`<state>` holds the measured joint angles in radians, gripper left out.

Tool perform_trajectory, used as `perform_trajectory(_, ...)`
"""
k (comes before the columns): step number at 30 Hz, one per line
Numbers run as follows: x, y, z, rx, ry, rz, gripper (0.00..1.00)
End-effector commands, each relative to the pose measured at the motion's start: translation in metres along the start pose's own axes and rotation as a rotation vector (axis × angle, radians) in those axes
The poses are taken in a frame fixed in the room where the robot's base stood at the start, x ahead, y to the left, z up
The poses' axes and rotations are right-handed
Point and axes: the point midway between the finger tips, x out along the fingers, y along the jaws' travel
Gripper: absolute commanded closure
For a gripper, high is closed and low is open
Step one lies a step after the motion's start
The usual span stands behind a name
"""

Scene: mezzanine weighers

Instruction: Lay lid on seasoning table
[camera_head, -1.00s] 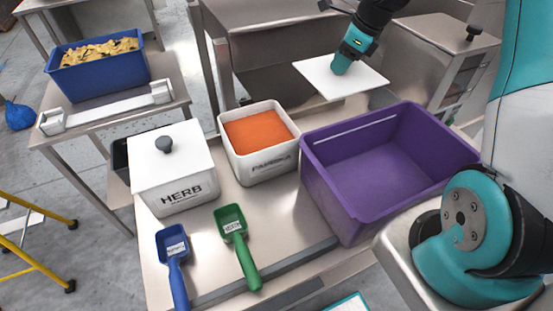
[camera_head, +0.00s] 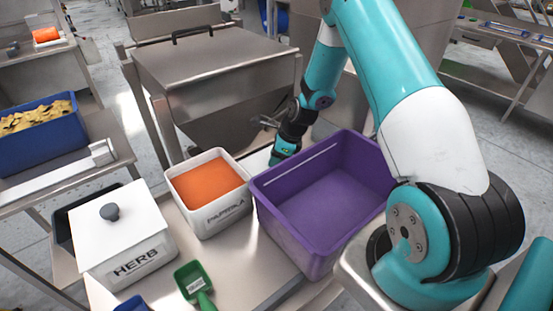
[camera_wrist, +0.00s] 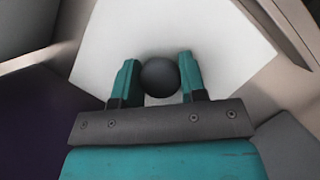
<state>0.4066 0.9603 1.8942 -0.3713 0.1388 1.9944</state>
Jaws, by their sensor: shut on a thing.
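In the wrist view my gripper (camera_wrist: 160,82) is shut on the dark round knob (camera_wrist: 160,77) of a white lid (camera_wrist: 218,45). In the head view my gripper (camera_head: 279,160) is low behind the purple crate (camera_head: 275,225), between it and the large steel bin. A small part of the white lid (camera_head: 258,160) shows there, behind the paprika tub (camera_head: 207,190); the crate hides the rest. I cannot tell whether the lid touches the steel table (camera_head: 240,262). The paprika tub is uncovered, with orange powder inside.
The herb tub (camera_head: 125,235) has its own white lid with a dark knob. A green scoop (camera_head: 194,284) and a blue scoop (camera_head: 132,304) lie in front. A blue crate of yellow pieces (camera_head: 38,130) stands on the left table. A large steel bin (camera_head: 215,75) stands behind.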

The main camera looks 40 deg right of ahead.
Motion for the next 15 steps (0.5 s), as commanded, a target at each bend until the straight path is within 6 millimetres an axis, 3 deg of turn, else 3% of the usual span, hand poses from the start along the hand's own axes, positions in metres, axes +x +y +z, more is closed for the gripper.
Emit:
perform_trajectory(3, 0.0093, -0.0002, -0.0038, 0.000, -0.001, -0.001, 0.86)
perform_trajectory(13, 0.0128, -0.0002, -0.0053, 0.000, -0.001, -0.001, 0.86)
perform_trajectory(14, 0.0130, -0.0002, -0.0055, 0.000, -0.001, -0.001, 0.59)
perform_trajectory(15, 0.0123, -0.0002, -0.0051, 0.000, -0.001, -0.001, 0.50)
